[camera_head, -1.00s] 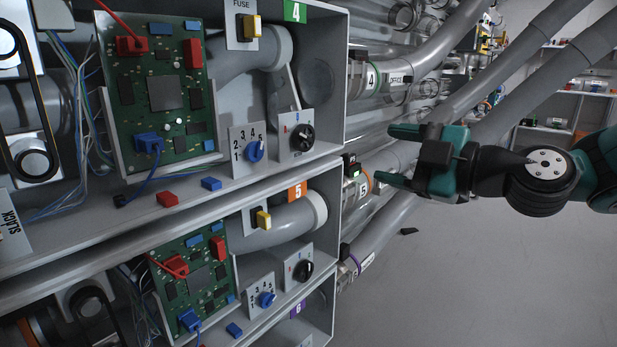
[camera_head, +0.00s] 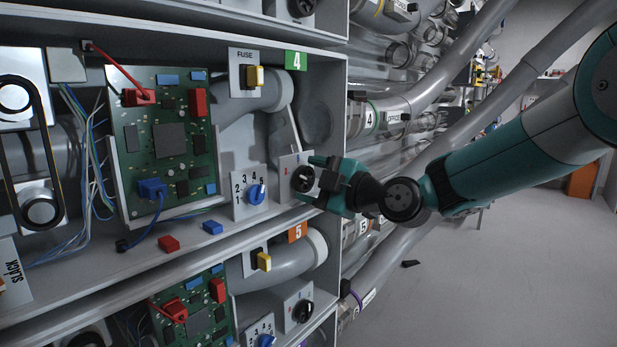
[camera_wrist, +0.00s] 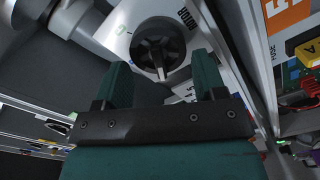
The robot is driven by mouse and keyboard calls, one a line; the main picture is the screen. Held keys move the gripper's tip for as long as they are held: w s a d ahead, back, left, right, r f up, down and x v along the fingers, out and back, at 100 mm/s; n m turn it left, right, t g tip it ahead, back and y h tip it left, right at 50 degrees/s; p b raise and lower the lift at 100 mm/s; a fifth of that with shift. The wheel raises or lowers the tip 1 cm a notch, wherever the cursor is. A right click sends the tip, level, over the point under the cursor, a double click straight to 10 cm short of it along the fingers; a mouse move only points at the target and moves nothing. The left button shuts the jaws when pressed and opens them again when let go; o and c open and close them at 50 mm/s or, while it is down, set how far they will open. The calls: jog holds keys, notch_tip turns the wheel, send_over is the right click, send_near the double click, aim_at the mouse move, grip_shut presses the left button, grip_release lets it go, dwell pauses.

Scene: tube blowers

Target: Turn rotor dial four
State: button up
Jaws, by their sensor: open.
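The black rotor dial four (camera_head: 303,180) sits on a light plate in the bay with the green 4 label (camera_head: 296,61). In the wrist view the dial (camera_wrist: 158,47) is round with a raised grip bar, and part of the plate's lettering shows. My gripper (camera_head: 316,182) is at the dial, with its teal fingers pointing left toward it. In the wrist view the open fingers (camera_wrist: 163,76) stand on either side of the line to the dial, whose face shows ahead between them. I cannot tell whether they touch it.
Left of the dial is a blue numbered dial (camera_head: 256,194). The shelf edge with the orange 5 label (camera_head: 297,232) runs just below. Grey pipes are at right.

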jog(key=shift+w+a, duration=0.35)
jog(key=shift+a, duration=0.05)
jog(key=c, duration=0.6)
